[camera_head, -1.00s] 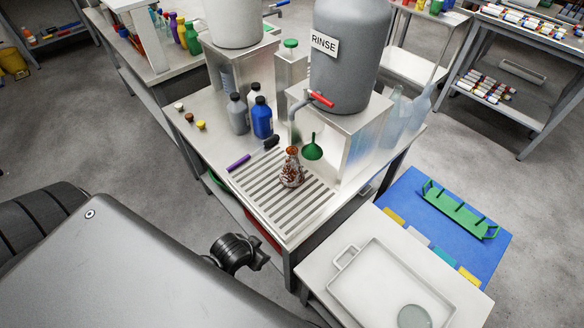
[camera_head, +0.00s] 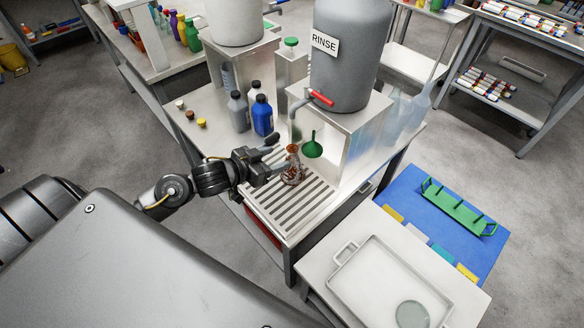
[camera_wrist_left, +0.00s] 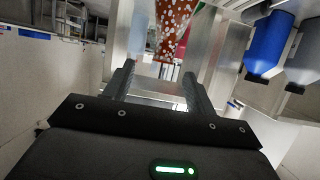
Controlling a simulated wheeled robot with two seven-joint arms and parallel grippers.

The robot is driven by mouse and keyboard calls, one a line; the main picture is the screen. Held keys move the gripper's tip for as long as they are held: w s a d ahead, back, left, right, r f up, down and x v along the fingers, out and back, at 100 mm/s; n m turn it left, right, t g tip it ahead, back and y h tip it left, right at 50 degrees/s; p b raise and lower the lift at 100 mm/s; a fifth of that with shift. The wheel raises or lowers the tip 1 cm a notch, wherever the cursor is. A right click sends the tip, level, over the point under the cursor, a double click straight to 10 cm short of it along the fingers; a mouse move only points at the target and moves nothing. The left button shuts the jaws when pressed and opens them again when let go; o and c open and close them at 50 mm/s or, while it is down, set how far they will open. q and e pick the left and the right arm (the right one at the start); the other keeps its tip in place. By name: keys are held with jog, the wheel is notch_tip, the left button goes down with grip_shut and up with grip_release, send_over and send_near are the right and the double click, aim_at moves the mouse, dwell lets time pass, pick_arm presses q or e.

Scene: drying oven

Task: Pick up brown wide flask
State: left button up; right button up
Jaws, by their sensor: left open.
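The brown wide flask (camera_head: 293,170) stands upright on the slatted drain rack (camera_head: 282,214), its sides speckled white. In the left wrist view the flask (camera_wrist_left: 174,28) shows at the top, beyond the fingertips and partly cut off by the frame. My left gripper (camera_head: 272,158) reaches in from the left, beside the flask. In the left wrist view its two fingers (camera_wrist_left: 160,80) are apart with nothing between them. The flask does not appear to be gripped. My right gripper is not in view.
A grey RINSE tank (camera_head: 349,65) with a red tap stands behind the flask, and a green funnel (camera_head: 312,148) is close to its right. A blue bottle (camera_head: 262,117) and grey bottle (camera_head: 238,112) stand behind the gripper. A tray (camera_head: 392,290) is at the front right.

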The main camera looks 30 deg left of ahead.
aim_at(290, 154)
pick_arm(q)
jog(key=x, duration=0.5)
jog(key=shift+w, duration=0.15)
jog(key=shift+a+f+p+x, duration=0.15)
jog(key=shift+p+x, duration=0.15)
jog(key=shift+x, duration=1)
jog(key=shift+a+f+p+x, duration=0.15)
jog(key=shift+p+x, duration=0.1)
jog(key=shift+x, duration=1.1)
jog(key=shift+c, duration=0.4)
jog(key=shift+r, duration=0.1)
grip_shut()
